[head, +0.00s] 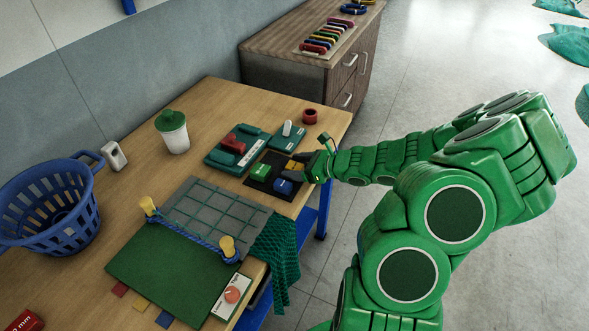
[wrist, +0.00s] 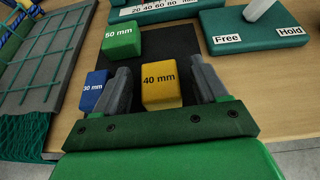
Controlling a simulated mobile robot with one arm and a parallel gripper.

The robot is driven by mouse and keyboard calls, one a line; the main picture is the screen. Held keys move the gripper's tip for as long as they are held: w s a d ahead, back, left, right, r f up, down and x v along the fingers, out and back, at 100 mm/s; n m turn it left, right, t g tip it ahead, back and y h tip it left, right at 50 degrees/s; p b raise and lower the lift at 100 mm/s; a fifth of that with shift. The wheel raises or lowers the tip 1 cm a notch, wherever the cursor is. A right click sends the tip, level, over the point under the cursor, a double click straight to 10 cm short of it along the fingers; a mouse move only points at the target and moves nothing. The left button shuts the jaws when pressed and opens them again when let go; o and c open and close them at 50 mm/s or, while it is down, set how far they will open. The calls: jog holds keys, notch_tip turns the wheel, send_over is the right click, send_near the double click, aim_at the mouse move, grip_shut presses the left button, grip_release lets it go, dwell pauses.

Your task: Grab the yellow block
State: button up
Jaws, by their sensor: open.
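The yellow block (wrist: 161,88), marked 40 mm, sits on a black mat (wrist: 155,45). In the head view the yellow block (head: 292,164) is partly hidden by my gripper (head: 304,168), which reaches in from the right. A green block (wrist: 122,40) marked 50 mm and a blue block (wrist: 93,90) marked 30 mm share the mat. The blue block is just left of the left finger.
A teal board with Free and Hold labels (wrist: 255,30) lies beyond the mat. A red ring (head: 310,116) is near the table's far corner.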

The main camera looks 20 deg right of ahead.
aim_at(293, 165)
jog(key=shift+w+a+f, duration=0.25)
jog(key=shift+w+a, duration=0.1)
jog(key=shift+a, duration=0.05)
jog(key=c, duration=1.1)
jog(key=shift+o, duration=0.2)
jog(key=shift+r, duration=0.15)
jog(key=shift+r, duration=4.85)
